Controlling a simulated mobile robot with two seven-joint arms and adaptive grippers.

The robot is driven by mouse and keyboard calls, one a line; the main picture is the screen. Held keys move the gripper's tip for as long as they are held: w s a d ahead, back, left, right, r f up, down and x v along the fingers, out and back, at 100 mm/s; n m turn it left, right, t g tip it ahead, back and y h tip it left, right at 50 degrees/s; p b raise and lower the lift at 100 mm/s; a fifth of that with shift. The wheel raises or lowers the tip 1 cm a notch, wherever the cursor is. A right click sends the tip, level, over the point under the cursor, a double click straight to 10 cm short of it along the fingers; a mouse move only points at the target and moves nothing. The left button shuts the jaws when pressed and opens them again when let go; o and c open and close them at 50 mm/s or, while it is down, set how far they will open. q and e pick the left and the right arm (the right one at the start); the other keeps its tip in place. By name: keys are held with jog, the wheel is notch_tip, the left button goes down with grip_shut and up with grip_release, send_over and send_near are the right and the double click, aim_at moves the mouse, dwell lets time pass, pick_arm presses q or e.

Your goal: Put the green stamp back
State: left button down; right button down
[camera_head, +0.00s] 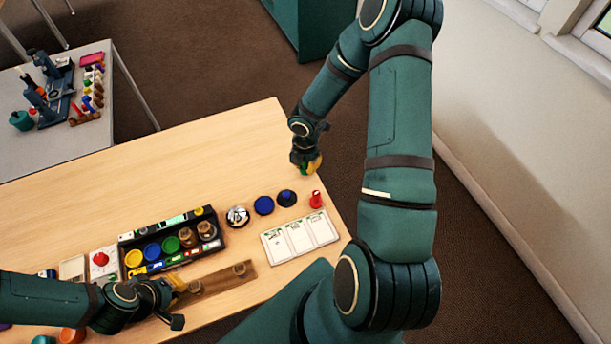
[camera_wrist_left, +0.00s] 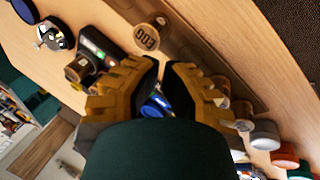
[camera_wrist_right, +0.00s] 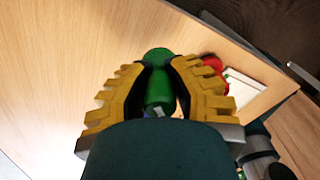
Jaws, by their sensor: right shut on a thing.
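My right gripper (camera_head: 308,168) is shut on the green stamp (camera_wrist_right: 159,80), above the table near its far right edge. In the right wrist view the stamp's rounded green head shows between the yellow fingers. In the head view only a little green shows at the fingertips. A red stamp (camera_head: 316,200) stands nearer to me, apart from the gripper. My left gripper (camera_wrist_left: 162,68) is slightly open, with a narrow gap and nothing visible held; it is over the near left part of the table, beside the wooden rack (camera_head: 215,283).
A black tray (camera_head: 219,243) holds coloured round pads and brown stamps. Blue round things (camera_head: 264,205) and a silvery round piece (camera_head: 237,216) lie to its right, with a white card sheet (camera_head: 300,237) nearer. A grey table (camera_head: 30,155) stands far left.

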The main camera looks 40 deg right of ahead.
aim_at(306, 180)
pick_arm(q)
jog(key=shift+s+d+f+b, duration=0.1)
jog(key=shift+s+f+b, duration=0.15)
jog(key=shift+f+b, duration=0.4)
pick_arm(e)
jog(key=shift+f, duration=2.85)
pick_arm(q)
jog(key=shift+f, duration=0.15)
jog(key=shift+f, duration=0.1)
pick_arm(e)
jog(key=shift+f, duration=0.2)
jog(key=c, duration=1)
grip_release()
jog(key=shift+o, duration=0.2)
jog(key=shift+r, duration=0.1)
